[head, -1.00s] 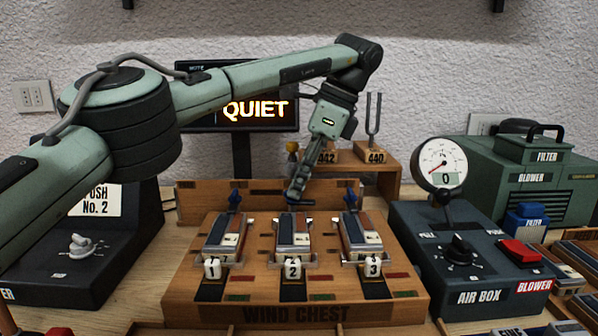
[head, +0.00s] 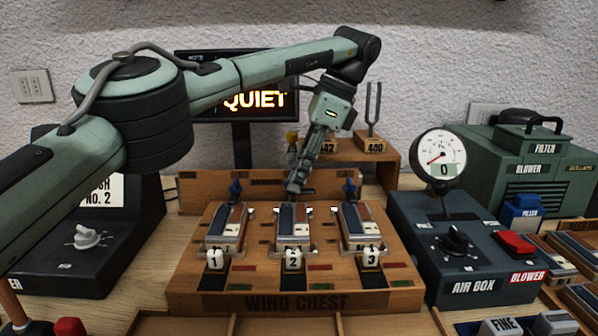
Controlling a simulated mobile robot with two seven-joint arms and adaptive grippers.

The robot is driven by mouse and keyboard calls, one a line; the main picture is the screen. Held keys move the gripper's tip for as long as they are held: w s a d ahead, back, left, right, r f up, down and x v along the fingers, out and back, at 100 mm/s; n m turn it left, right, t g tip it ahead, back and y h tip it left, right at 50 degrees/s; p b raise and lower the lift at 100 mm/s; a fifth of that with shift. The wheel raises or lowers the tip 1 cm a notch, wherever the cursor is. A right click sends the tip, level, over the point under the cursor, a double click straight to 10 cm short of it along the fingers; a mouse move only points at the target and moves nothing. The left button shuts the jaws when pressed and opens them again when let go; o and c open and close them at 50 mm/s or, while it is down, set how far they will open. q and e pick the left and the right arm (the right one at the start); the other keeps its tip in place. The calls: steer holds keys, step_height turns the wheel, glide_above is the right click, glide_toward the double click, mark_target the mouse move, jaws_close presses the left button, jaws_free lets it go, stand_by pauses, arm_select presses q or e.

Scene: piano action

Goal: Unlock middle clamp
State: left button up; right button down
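The wind chest (head: 297,303) is a wooden box on the table with three reed blocks in a row, numbered 1, 2 and 3. A blue clamp stands upright behind block 1 (head: 226,228), the left clamp (head: 236,189), and another behind block 3 (head: 358,228), the right clamp (head: 349,188). The middle clamp, behind block 2 (head: 293,228), is hidden by my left gripper (head: 294,187). The gripper points down with its fingertips at that spot. Its fingers overlap in this view, so their opening and any hold on the clamp cannot be told. My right gripper is out of view.
A display reading QUIET (head: 255,102) and a wooden stand with tuning forks (head: 372,148) are behind the chest. The air box (head: 462,250) with its gauge (head: 440,158) stands at the right, and a dark box with a knob (head: 87,237) at the left.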

arm_select(q)
steer(key=shift+o, duration=1)
steer(key=shift+w+f, duration=0.1)
steer(key=shift+f, duration=0.1)
steer(key=shift+r, duration=0.1)
